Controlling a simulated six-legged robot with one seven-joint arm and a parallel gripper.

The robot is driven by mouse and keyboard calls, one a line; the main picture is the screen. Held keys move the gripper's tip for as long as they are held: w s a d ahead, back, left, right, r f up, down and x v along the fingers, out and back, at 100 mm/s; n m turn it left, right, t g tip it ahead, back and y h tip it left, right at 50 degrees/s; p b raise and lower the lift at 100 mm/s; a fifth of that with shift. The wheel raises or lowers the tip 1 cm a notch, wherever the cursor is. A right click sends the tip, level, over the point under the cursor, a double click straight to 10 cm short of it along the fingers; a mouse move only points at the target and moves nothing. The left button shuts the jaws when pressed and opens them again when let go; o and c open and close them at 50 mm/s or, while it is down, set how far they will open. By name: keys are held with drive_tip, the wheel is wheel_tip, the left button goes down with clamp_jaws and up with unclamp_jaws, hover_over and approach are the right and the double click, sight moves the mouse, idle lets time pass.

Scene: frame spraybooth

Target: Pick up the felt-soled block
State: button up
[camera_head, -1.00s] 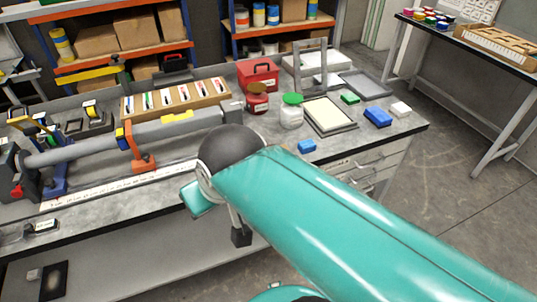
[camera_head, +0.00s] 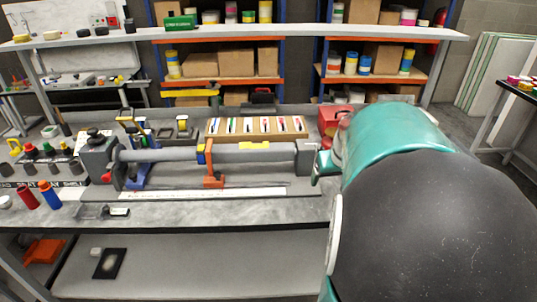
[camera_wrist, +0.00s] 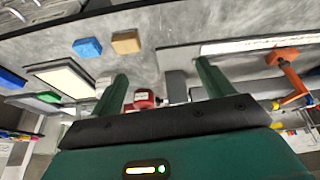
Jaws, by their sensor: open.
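In the wrist view a small tan block (camera_wrist: 126,42) lies on the grey bench beside a blue block (camera_wrist: 87,47), a small gap apart. Another blue block (camera_wrist: 10,78) and a green block (camera_wrist: 48,97) lie farther left. No felt sole shows on any of them, so I cannot tell which is the felt-soled block. My gripper (camera_wrist: 160,80) is open and empty, its two green fingers wide apart above the bench. The tan block lies beyond the left finger in the picture. In the head view my arm hides this part of the bench.
A framed pale pad (camera_wrist: 62,78) and a red jar (camera_wrist: 146,99) are near my fingers. An orange clamp (camera_head: 213,165) grips a long grey tube (camera_head: 240,152). A white ruler (camera_head: 175,192) lies in front. A rack of cards (camera_head: 256,127) stands behind.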

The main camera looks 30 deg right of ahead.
drive_tip(key=s+d+f+m, duration=0.1)
drive_tip(key=s+d+f, duration=0.15)
drive_tip(key=d, duration=0.45)
drive_tip(key=x, duration=1.3)
drive_tip(key=shift+d+f, duration=0.1)
drive_tip(key=shift+d, duration=0.05)
drive_tip(key=c, duration=1.1)
